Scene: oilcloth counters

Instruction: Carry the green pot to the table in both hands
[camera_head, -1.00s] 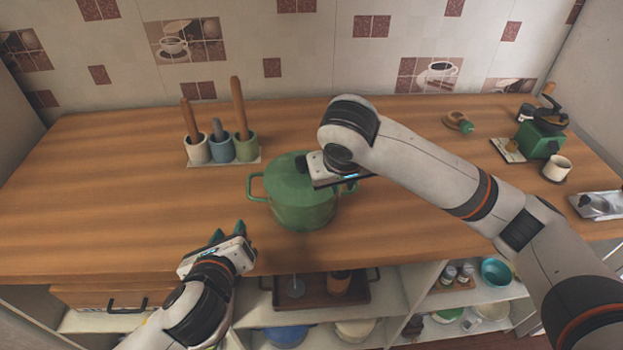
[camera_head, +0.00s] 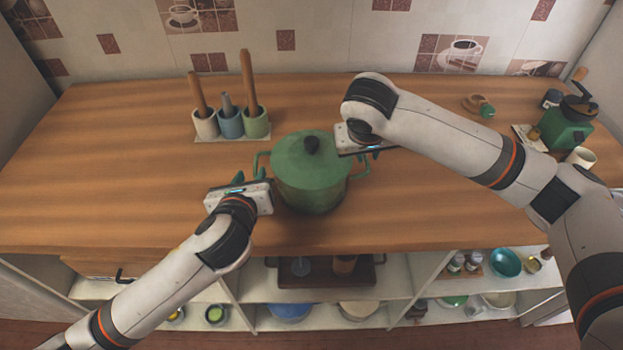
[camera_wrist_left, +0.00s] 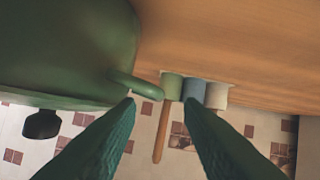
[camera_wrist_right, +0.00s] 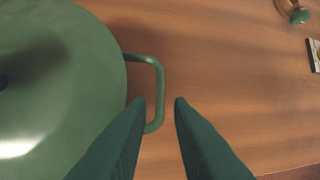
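The green pot (camera_head: 308,180), with its lid on and a dark knob, stands on the wooden counter near the front edge. Its left handle (camera_wrist_left: 135,84) and right handle (camera_wrist_right: 155,92) stick out at the sides. My left gripper (camera_head: 238,179) is open beside the left handle; the handle's end lies near the fingertips in the left wrist view. My right gripper (camera_head: 372,153) is open above the right handle; in the right wrist view the handle shows just ahead of the parted fingertips. Neither gripper holds anything. No separate table is in view.
Three utensil cups (camera_head: 230,124) stand behind the pot on the left. A green grinder (camera_head: 566,128) and a white cup (camera_head: 581,157) stand at the far right. Shelves below hold a tray (camera_head: 325,272) and bowls. The counter's left side is clear.

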